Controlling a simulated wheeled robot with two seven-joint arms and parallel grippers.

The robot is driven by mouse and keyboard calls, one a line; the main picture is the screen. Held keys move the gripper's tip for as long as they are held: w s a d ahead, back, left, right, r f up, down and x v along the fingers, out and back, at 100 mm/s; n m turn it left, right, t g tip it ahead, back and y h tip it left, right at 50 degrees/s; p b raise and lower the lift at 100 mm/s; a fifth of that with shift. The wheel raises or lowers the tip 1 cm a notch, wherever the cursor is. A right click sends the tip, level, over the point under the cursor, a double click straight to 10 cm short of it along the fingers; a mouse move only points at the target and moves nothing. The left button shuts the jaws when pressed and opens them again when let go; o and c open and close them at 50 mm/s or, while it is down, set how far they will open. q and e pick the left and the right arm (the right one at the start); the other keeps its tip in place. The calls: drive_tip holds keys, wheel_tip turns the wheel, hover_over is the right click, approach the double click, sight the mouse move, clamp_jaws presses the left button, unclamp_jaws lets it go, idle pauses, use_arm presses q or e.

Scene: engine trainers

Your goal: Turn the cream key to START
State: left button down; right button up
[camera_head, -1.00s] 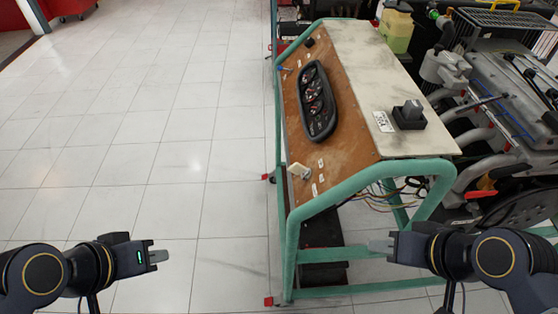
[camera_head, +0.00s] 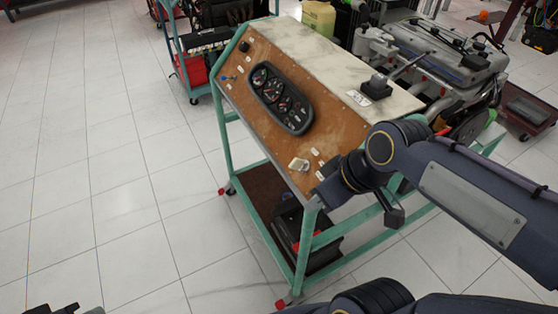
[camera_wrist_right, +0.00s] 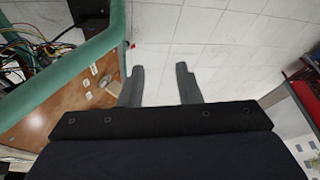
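The cream key (camera_head: 299,165) sits on the brown sloping panel (camera_head: 240,92) of the green-framed engine trainer, near its lower corner, beside small white labels. A pale shape at the panel's edge in the right wrist view (camera_wrist_right: 105,82) looks like the same key. My right gripper (camera_wrist_right: 160,85) is open, with nothing between its two grey fingers. In the head view it is just right of and below the key, by the panel's corner, apart from the key. Only a dark piece of my left gripper (camera_head: 62,309) shows at the bottom left; its fingers are not clear.
A gauge cluster (camera_head: 282,98) is set in the panel. A dark switch block (camera_head: 376,88) stands on the cream top. Green frame tubes (camera_head: 309,250) and loose wires (camera_wrist_right: 20,45) lie close to my right gripper. The tiled floor at left is clear.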

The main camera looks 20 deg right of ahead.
drive_tip(key=w+d+r+n+g+h+p, duration=0.1)
drive_tip(key=w+d+r+n+g, duration=0.15)
drive_tip(key=w+n, duration=0.65)
drive_tip(key=n+g+h+p, duration=0.1)
drive_tip(key=n+h, duration=0.1)
drive_tip(key=n, duration=0.4)
hover_over(296, 158)
wheel_tip(296, 158, down, 3)
drive_tip(key=shift+s+f, duration=0.1)
drive_tip(key=shift+s, duration=0.05)
drive_tip(key=shift+w+f+n+g, duration=0.2)
drive_tip(key=shift+n+g, duration=0.05)
drive_tip(key=shift+n, duration=0.05)
drive_tip(key=shift+f, duration=0.4)
wheel_tip(296, 158, down, 7)
drive_tip(key=shift+r, duration=0.1)
drive_tip(key=shift+c, duration=0.3)
clamp_jaws()
